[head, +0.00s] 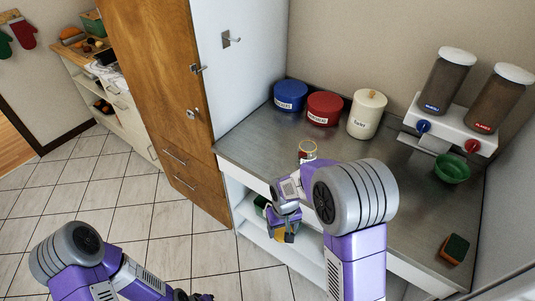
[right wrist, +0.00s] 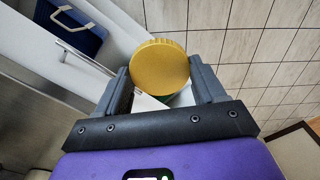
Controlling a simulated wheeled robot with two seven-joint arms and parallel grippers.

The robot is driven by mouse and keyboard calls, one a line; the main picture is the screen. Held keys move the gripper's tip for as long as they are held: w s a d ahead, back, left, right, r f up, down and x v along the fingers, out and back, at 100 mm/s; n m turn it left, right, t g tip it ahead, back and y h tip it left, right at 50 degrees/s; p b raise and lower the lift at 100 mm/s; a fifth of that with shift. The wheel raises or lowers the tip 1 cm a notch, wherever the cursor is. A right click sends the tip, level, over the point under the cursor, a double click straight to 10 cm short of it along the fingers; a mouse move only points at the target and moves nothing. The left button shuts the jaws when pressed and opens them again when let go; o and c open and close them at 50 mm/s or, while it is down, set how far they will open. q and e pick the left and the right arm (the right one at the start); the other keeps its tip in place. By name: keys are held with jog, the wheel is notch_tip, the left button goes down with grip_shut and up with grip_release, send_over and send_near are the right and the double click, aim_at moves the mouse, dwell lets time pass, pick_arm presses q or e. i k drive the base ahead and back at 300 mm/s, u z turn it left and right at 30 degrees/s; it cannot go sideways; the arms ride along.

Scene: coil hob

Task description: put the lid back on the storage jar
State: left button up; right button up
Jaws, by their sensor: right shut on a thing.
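My right gripper (head: 284,232) is in front of the counter, below the height of its top. In the right wrist view, the right gripper (right wrist: 160,88) is shut on a round yellow lid (right wrist: 159,67) with a ridged edge, its face toward the camera. In the head view the lid is small and partly hidden between the fingers. My left gripper (head: 193,296) is only partly in view at the bottom edge.
A blue canister (head: 290,97), a red canister (head: 324,109) and a cream canister (head: 366,115) stand at the back of the counter. A two-jar dispenser (head: 450,127), a green bowl (head: 452,168) and a sponge (head: 455,249) are at the right. A tall cabinet (head: 160,70) stands left.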

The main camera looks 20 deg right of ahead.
aim_at(307, 150)
jog(key=u, duration=1.5)
jog(key=i, duration=1.8)
jog(key=z, duration=3.8)
jog(key=i, duration=0.5)
